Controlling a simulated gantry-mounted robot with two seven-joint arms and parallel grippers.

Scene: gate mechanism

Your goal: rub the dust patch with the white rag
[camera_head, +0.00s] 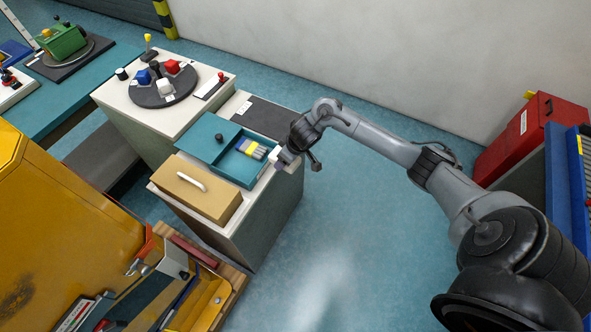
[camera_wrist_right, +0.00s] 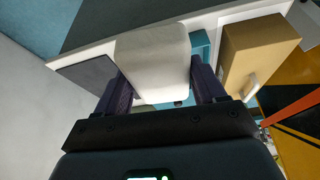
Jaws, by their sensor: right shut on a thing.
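The white rag (camera_wrist_right: 154,62) is a pale, flat, round-cornered piece between the two fingers of my right gripper (camera_wrist_right: 160,92) in the right wrist view. The gripper is shut on it. In the head view my right gripper (camera_head: 287,160) is at the right edge of the cabinet top, beside the teal tray; the rag is hard to make out there. No dust patch can be picked out with certainty. A dark grey panel (camera_head: 264,116) lies on the cabinet top behind the gripper, and also shows in the right wrist view (camera_wrist_right: 84,75). My left gripper is not in view.
A teal tray (camera_head: 232,172) with a sliding lid holds several small pieces, close to my right gripper. A tan drawer box (camera_head: 200,190) with a white handle stands in front. A round turntable (camera_head: 150,95) is behind left. Open floor lies right of the cabinet.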

